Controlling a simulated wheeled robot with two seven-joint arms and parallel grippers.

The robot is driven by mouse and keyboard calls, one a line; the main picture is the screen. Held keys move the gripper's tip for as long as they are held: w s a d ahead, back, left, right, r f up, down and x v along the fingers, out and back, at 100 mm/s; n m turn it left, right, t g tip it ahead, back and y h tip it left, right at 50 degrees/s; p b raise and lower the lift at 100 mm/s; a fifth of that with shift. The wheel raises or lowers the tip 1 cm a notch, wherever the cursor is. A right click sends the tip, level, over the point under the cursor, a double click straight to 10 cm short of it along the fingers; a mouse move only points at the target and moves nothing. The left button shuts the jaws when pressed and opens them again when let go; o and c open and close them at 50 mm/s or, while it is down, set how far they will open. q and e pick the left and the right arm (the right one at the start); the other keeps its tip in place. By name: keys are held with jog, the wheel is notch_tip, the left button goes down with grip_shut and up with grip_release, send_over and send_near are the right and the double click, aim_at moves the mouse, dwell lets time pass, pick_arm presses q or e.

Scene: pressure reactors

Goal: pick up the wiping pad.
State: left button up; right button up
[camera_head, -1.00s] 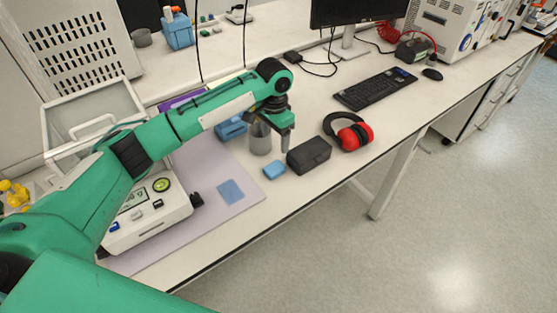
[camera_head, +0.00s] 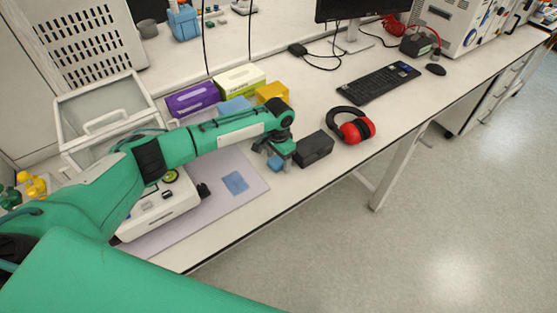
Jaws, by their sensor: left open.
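A small blue block-shaped pad (camera_head: 275,163), which looks like the wiping pad, lies on the bench just left of a dark grey case. My left gripper (camera_head: 279,161) is open and points down right at this pad, with its fingers partly hiding it. I cannot tell whether the fingers touch it. A thinner, flat blue square (camera_head: 235,183) lies on the pale purple mat to the left. My right gripper is not in view.
The dark grey case (camera_head: 314,149) stands close to the gripper's right, with red ear muffs (camera_head: 356,127) beyond. A white balance (camera_head: 160,207) stands on the mat (camera_head: 215,205). Purple (camera_head: 193,98), white-green (camera_head: 240,82) and yellow (camera_head: 271,92) boxes stand behind my arm. The bench's front edge is near.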

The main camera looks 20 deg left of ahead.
pick_arm(q)
jog(key=c, duration=1.1)
jog(key=shift+o, duration=0.2)
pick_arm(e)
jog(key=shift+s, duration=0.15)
